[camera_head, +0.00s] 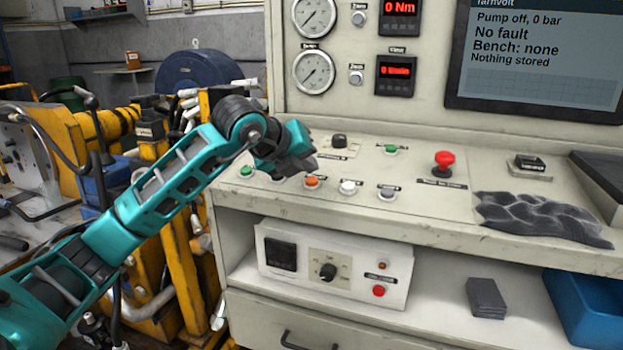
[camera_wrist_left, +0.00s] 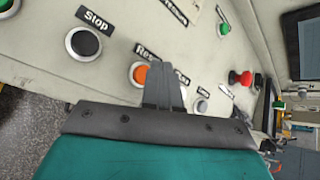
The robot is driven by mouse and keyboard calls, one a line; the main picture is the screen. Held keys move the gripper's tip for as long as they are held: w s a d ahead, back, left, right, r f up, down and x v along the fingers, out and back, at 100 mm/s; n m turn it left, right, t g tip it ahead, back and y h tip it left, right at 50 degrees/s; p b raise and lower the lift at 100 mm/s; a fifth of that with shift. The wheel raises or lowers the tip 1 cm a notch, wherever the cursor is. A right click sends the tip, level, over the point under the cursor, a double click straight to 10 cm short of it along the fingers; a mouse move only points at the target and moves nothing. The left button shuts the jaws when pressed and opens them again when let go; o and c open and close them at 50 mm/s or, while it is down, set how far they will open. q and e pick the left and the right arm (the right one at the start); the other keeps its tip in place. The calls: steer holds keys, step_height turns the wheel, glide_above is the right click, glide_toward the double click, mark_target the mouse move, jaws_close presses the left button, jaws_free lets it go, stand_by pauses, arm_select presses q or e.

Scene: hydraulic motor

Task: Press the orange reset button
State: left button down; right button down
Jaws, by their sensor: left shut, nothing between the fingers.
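The orange reset button (camera_head: 312,182) sits on the sloping cream panel, in a row of round buttons. In the left wrist view the orange button (camera_wrist_left: 139,75) is partly covered by my fingers, beside a partly hidden label that starts "Res". My left gripper (camera_head: 302,163) is shut and empty, just above and behind the button in the head view. Its closed fingertips (camera_wrist_left: 162,48) show beside the button in the wrist view; I cannot tell whether they touch the panel. My right gripper is not in view.
A black button labelled Stop (camera_wrist_left: 83,42), a white button (camera_head: 348,187) and a green button (camera_head: 246,172) are nearby. A red mushroom button (camera_head: 444,160) and dark cloth (camera_head: 540,218) lie further right. The screen (camera_head: 540,60) reads "Pump off, 0 bar" and "No fault".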

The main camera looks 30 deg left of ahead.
mark_target(305, 192)
arm_select(q)
steer(key=shift+r, duration=0.15)
steer(key=r+p, duration=0.2)
steer(key=r, duration=0.1)
steer(key=r+p, duration=0.1)
steer(key=shift+s+d+r, duration=0.1)
steer(key=shift+s+r, duration=0.25)
steer(key=shift+s, duration=0.05)
stand_by(0.3)
